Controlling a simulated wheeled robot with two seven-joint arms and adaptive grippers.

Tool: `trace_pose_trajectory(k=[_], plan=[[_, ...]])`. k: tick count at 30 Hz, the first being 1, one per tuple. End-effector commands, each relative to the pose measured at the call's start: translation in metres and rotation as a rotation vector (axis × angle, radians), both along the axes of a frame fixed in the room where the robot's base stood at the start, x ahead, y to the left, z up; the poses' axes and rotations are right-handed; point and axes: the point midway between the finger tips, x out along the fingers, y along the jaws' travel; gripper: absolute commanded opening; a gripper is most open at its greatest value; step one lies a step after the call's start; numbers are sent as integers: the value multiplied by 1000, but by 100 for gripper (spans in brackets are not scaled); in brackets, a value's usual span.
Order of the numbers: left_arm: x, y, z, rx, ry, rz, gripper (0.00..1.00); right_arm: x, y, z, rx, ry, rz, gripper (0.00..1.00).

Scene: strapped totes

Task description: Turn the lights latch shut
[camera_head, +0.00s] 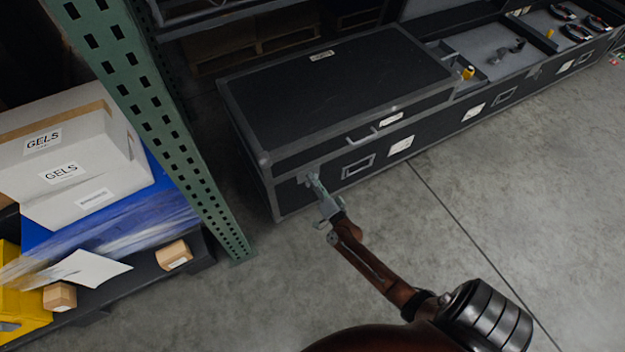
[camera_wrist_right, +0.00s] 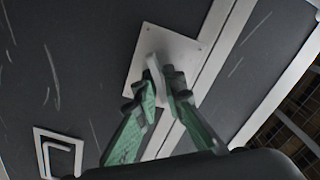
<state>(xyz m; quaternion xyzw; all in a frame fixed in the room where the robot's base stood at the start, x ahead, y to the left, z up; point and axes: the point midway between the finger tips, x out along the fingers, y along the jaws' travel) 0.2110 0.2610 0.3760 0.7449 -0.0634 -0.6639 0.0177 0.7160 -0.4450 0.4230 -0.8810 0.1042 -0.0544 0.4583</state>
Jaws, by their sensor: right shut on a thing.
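The black case (camera_head: 340,95) with grey edges stands on the floor with its lid down. Its lid label (camera_head: 321,55) is too small to read. A square light-grey latch plate (camera_wrist_right: 192,48) sits on the case's front near a corner edge, with a thin turn handle (camera_wrist_right: 155,72) standing out from it. My right gripper (camera_head: 314,181) is at the front left end of the case. In the right wrist view its green fingers are on both sides of the latch handle, shut on it. In the head view the gripper hides most of the latch. My left gripper is not in view.
A green rack post (camera_head: 165,125) stands close to the left of my right gripper. Boxes (camera_head: 70,155) lie on the shelf beyond it. Open cases with tools (camera_head: 500,55) continue to the right. The concrete floor (camera_head: 480,210) in front is clear.

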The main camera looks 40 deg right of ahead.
Motion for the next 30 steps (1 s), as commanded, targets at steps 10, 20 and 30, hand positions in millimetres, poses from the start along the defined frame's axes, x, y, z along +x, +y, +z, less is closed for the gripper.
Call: trace_pose_trajectory(k=[10,20,30], plan=[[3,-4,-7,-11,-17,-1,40,0,0,-3,310,-72,2,0],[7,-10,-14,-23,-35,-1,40,-1,0,-5,519,-120,1,0],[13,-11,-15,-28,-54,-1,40,-1,0,-5,605,-142,2,0]])
